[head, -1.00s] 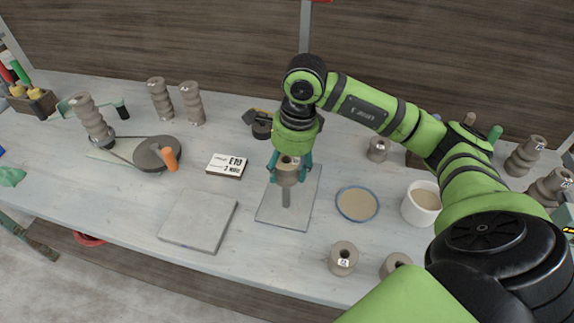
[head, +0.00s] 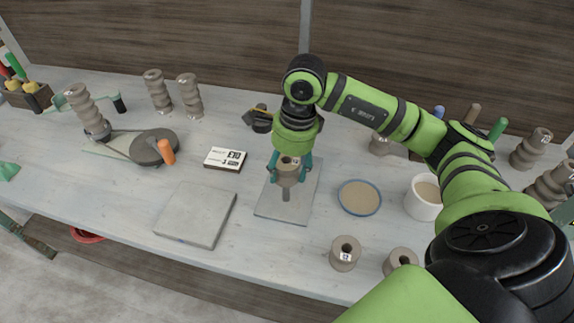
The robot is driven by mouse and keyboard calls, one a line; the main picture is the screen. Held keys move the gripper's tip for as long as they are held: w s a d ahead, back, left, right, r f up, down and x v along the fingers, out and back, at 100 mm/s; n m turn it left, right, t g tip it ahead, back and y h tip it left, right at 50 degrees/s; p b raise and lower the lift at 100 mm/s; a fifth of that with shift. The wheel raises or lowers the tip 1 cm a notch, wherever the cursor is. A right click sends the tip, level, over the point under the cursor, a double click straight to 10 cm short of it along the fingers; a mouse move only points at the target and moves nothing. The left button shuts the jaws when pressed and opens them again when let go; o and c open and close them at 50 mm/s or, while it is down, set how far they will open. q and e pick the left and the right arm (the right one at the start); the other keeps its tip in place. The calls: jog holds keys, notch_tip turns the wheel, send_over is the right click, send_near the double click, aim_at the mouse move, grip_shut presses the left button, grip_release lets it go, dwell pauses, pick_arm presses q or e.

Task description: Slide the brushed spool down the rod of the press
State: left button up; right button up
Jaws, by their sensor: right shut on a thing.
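The spool (head: 287,178) is grey-brown with a small white label. My right gripper (head: 290,168) points down and is shut on it, with its teal fingers on either side. The press is a flat grey plate (head: 304,200) with a short grey rod (head: 286,195) standing on it. The rod's lower part shows directly below the spool, and the spool is in line with it, above the plate. The gripper hides the rod's top, so I cannot fully see how far the rod passes through the spool. My left gripper is not in view.
A bare grey slab (head: 196,215) lies left of the press and a blue-rimmed dish (head: 360,198) right of it. A labelled box (head: 225,158) and a wheel device (head: 152,147) are at left.

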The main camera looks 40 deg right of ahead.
aim_at(287, 190)
jog(key=shift+f+b, duration=3.75)
jog(key=shift+f, duration=0.3)
jog(key=shift+f, duration=0.1)
jog(key=o, duration=1.5)
jog(key=shift+c, duration=0.2)
